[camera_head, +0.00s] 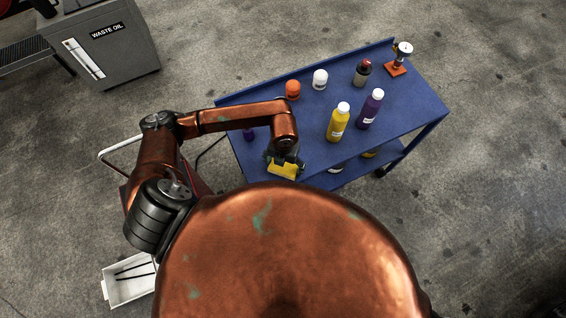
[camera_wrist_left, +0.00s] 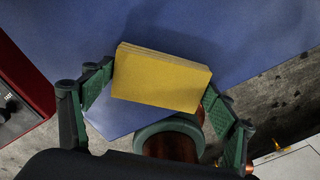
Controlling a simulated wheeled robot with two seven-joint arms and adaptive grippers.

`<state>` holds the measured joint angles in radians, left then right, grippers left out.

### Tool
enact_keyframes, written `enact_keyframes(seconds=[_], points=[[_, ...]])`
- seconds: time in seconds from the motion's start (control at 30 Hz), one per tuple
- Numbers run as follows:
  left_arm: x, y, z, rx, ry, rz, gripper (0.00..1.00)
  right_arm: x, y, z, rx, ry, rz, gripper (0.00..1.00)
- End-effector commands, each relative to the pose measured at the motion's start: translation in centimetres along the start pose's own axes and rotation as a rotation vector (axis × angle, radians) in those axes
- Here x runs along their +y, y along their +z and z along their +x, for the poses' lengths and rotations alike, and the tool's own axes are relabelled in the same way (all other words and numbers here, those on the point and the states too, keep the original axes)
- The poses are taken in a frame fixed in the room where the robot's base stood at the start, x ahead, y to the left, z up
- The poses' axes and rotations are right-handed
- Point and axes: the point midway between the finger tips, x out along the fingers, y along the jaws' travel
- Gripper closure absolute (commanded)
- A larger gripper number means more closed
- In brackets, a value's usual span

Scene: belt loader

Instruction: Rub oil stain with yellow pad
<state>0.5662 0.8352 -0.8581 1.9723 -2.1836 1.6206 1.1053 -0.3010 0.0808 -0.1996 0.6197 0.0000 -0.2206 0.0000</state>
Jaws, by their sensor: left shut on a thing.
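My left gripper (camera_head: 284,165) is at the near-left edge of the blue cart (camera_head: 415,95). It is shut on the yellow pad (camera_head: 283,170). In the left wrist view the pad (camera_wrist_left: 162,78) sits between the two green fingers, with the blue cart top behind it. Whether the pad touches the cart top I cannot tell. I cannot make out an oil stain in either view. My right gripper is not in view.
On the cart stand a yellow bottle (camera_head: 338,122), a purple bottle (camera_head: 370,108), a dark bottle (camera_head: 362,73), a white-capped container (camera_head: 320,79), an orange one (camera_head: 293,89) and an orange-based tool (camera_head: 397,68). A grey waste oil bin (camera_head: 125,60) stands back left.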

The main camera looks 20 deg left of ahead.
Motion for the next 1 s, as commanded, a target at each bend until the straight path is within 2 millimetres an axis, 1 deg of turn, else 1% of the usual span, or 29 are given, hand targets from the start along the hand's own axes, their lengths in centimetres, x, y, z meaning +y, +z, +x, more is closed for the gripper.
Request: enact_keyframes(seconds=[0.17,0.27,0.3,0.33,0.47,0.6,0.9,1.0], points=[[-1.2,-0.5,0.0,0.0,-0.001,0.001,0.44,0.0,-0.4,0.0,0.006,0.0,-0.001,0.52],[-1.3,-0.4,-1.0,-0.002,-0.001,-0.001,0.44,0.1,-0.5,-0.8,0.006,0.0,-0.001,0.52],[-1.2,-0.4,-2.1,-0.004,0.0,-0.002,0.44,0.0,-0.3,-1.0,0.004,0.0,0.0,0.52],[-1.1,-0.5,-2.5,-0.002,0.001,-0.003,0.44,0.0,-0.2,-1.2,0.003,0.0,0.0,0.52],[-0.9,-0.5,-3.6,-0.001,0.001,-0.007,0.44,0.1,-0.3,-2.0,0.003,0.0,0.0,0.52],[-1.0,-0.5,-4.9,-0.002,0.0,-0.004,0.44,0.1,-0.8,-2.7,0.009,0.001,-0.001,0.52],[-1.4,-0.3,-7.5,-0.001,0.001,0.005,0.44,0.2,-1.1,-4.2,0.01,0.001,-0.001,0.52],[-1.5,-0.3,-8.0,-0.001,0.001,0.007,0.44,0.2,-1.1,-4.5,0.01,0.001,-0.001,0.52]])
